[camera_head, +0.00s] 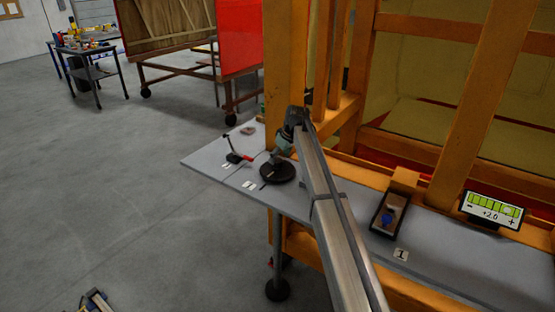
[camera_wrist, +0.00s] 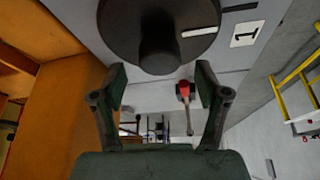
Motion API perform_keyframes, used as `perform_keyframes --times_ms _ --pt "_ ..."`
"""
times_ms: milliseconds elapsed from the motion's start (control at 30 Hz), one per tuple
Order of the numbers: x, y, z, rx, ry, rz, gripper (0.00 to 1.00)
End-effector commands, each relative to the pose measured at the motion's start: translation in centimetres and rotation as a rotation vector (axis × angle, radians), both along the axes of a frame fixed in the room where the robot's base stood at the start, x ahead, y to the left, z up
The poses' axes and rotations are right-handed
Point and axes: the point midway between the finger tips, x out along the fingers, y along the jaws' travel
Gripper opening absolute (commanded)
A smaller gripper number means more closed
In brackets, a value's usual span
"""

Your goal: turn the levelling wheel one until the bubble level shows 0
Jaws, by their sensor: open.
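The levelling wheel is a round black disc (camera_head: 277,172) with a raised hub, on the grey table. In the wrist view the wheel (camera_wrist: 118,32) fills the top, with a dark central knob (camera_wrist: 160,45), a white mark on its face and a "1" label beside it. The level display (camera_head: 493,211) at the right reads +2.0, with a green scale between minus and plus signs. My gripper (camera_head: 284,150) is open over the wheel. In the wrist view its two fingertips (camera_wrist: 162,74) are apart, close to the knob on either side; contact cannot be told.
A dark tray with a blue knob (camera_head: 387,217) sits on the right, near another "1" label (camera_head: 401,254). An orange frame (camera_head: 480,110) rises behind the table. The floor to the left is open.

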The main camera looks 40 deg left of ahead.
Motion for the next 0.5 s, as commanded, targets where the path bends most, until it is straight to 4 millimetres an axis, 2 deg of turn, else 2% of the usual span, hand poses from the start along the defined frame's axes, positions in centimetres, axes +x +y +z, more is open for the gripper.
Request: perform_keyframes --times_ms 200,500 --pt "0.1 1.0 -2.3 0.0 0.0 0.0 0.74" --pt "0.1 1.3 -3.1 0.001 -0.001 0.0 0.74"
